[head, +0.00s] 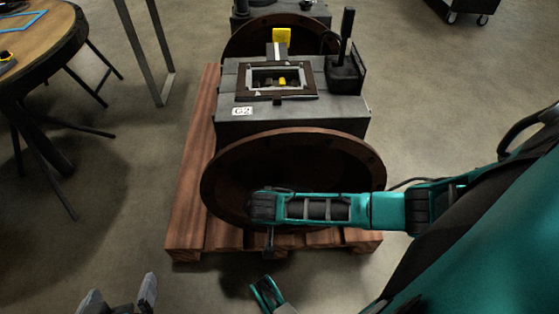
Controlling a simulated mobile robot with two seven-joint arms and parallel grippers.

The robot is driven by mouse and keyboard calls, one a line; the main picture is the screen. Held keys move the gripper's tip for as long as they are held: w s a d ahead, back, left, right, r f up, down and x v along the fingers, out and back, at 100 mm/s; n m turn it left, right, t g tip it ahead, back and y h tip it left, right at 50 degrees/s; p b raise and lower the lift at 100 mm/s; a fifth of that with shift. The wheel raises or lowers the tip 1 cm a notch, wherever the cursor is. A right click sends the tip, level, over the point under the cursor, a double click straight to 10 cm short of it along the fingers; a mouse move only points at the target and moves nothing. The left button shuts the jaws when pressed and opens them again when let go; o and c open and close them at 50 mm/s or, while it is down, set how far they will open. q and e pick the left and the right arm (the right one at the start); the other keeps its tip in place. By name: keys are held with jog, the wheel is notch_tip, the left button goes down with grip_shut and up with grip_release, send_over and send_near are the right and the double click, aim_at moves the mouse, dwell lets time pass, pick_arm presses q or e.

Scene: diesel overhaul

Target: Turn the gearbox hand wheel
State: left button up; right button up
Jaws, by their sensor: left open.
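The gearbox (293,117), a grey block labelled G2, sits on a wooden pallet. A large rust-brown round disc (330,155) stands upright at its near face and looks like the hand wheel. My right arm crosses in front of the disc and hides part of its lower half. A small dark piece hangs below that arm's end; I cannot tell what it belongs to. My left gripper (120,294) is at the bottom left, open and empty, apart from the disc and nearer to me. My right gripper is not seen.
The pallet (188,215) shows left of the gearbox. A black lever (346,40) rises from the gearbox's right rear. A second brown disc (240,42) stands behind. A round wooden table (40,45) is at the left.

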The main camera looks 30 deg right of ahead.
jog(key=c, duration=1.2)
